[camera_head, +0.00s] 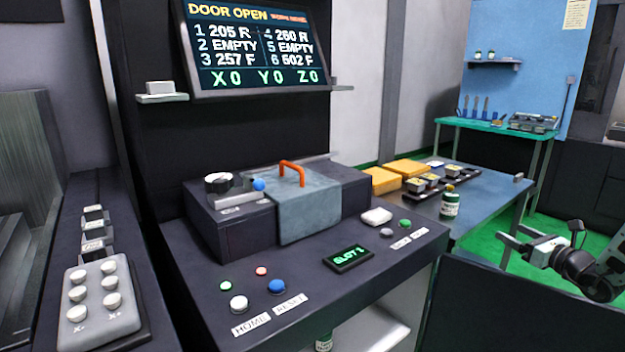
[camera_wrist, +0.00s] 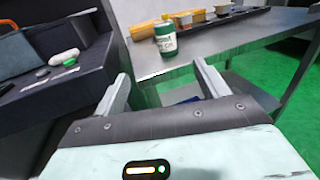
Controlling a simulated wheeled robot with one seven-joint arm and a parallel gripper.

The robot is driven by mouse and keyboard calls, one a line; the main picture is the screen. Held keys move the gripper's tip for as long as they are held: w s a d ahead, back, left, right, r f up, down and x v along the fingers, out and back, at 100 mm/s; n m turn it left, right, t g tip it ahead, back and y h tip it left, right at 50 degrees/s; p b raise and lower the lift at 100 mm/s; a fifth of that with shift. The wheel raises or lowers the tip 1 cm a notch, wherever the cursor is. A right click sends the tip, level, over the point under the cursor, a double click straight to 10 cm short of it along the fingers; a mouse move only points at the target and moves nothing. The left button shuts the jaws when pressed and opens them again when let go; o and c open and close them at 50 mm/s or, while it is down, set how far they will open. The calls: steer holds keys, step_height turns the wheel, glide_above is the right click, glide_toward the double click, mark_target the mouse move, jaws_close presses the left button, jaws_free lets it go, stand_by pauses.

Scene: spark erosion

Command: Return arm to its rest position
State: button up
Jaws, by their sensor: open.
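My gripper (camera_head: 522,240) is at the right in the head view, held off the front right of the console, near the side table. In the wrist view its two fingers (camera_wrist: 160,88) are spread apart with nothing between them. Its fingers point toward the gap between the console and the side table. A green jar with a white label (camera_head: 450,203) stands upright on the side table, apart from the gripper. The jar also shows beyond the fingers in the wrist view (camera_wrist: 165,40).
The side table (camera_head: 487,190) holds yellow blocks (camera_head: 408,168) and a tray of small parts (camera_head: 425,183). A screen (camera_head: 250,45) reads DOOR OPEN. Green floor (camera_head: 480,235) is open around the gripper.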

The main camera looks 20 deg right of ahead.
steer(key=a+r+n+g+y+p, duration=0.1)
steer(key=a+r+n+g+y, duration=0.1)
steer(key=a, duration=0.9)
steer(key=w+a+r+n+g+y, duration=0.1)
steer(key=a+r+n+g+y, duration=0.2)
steer(key=a, duration=0.9)
steer(key=w+a+r+n+g+y+p, duration=0.1)
steer(key=a+r+n+g+y, duration=0.2)
steer(key=a+n, duration=0.6)
steer(key=shift+w+a+r+g+y+p, duration=0.1)
steer(key=shift+w+a+g+y+p, duration=0.1)
steer(key=shift+a+g+y, duration=0.45)
steer(key=shift+w+a+r+g+y+p, duration=0.1)
steer(key=shift+a+g+y+p, duration=0.05)
steer(key=shift+a+g+y, duration=0.5)
steer(key=s+a+r+n+g+h+p, duration=0.35)
steer(key=s+a+n+g, duration=0.7)
steer(key=s+a, duration=0.7)
steer(key=s+a+r+n+t+h+p, duration=0.1)
steer(key=s+a+n+h, duration=0.1)
steer(key=s+n+h, duration=0.2)
steer(key=s+a+r+n+t+h+p, duration=0.1)
steer(key=s+n+h, duration=0.3)
steer(key=s+n, duration=0.6)
steer(key=a+r+n+t, duration=0.1)
steer(key=n, duration=0.3)
steer(key=shift+s, duration=0.35)
steer(key=shift+r, duration=0.1)
steer(key=shift+c, duration=0.3)
